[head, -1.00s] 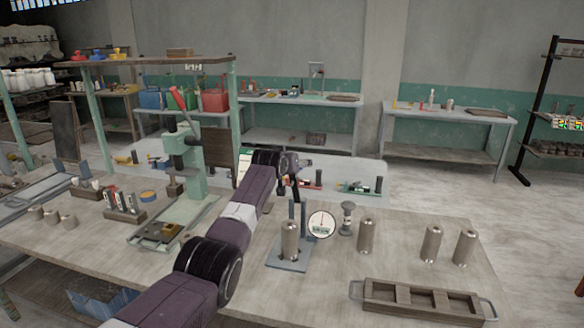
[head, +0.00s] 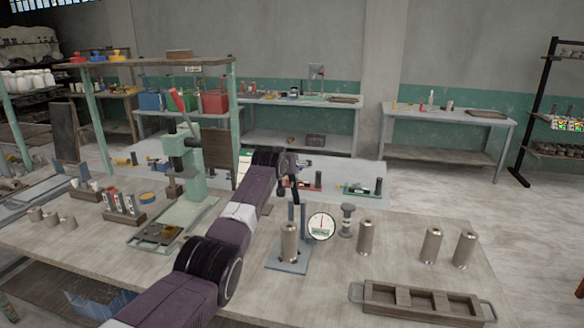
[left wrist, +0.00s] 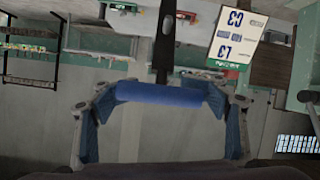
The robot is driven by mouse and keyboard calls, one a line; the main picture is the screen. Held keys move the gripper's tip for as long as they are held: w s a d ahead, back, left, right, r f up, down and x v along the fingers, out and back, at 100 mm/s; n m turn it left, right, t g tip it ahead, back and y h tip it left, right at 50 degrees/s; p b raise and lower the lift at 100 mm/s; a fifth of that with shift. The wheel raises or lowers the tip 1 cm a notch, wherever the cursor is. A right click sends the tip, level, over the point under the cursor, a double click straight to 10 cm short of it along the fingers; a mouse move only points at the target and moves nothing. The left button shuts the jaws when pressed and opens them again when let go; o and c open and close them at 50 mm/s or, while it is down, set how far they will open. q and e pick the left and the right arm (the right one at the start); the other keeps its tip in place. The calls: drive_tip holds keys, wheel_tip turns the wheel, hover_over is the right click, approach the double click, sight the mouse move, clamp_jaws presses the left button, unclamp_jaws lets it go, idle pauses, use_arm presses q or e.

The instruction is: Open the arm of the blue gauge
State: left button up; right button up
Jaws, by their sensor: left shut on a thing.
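The blue gauge stands on the table with a blue-grey base plate (head: 274,264), an upright post and a round white dial (head: 321,227). A metal cylinder (head: 289,243) stands on its plate. My left gripper (head: 289,190) is at the top of the post, partly hidden by my own arm. In the left wrist view my left gripper (left wrist: 160,105) is shut on a blue bar (left wrist: 158,95), which lies across between the blue finger pads. A dark rod (left wrist: 165,45) runs from near the bar. The head view does not show the bar clearly. My right gripper is not in view.
Metal cylinders (head: 366,238) and a small post-like piece (head: 347,220) stand right of the gauge. A wooden tray (head: 420,301) lies at the front right. A green press (head: 187,165) stands left of my arm. The table between the cylinders and tray is clear.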

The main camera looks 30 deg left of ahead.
use_arm(q)
drive_tip(key=shift+w+r, duration=0.15)
drive_tip(key=shift+r, duration=0.5)
drive_tip(key=o, duration=2)
drive_tip(key=shift+s+d, duration=0.1)
drive_tip(key=shift+s, duration=0.2)
drive_tip(key=shift+w+f, duration=0.1)
drive_tip(key=shift+f, duration=0.25)
drive_tip(key=v, duration=1.2)
drive_tip(key=shift+c, duration=0.6)
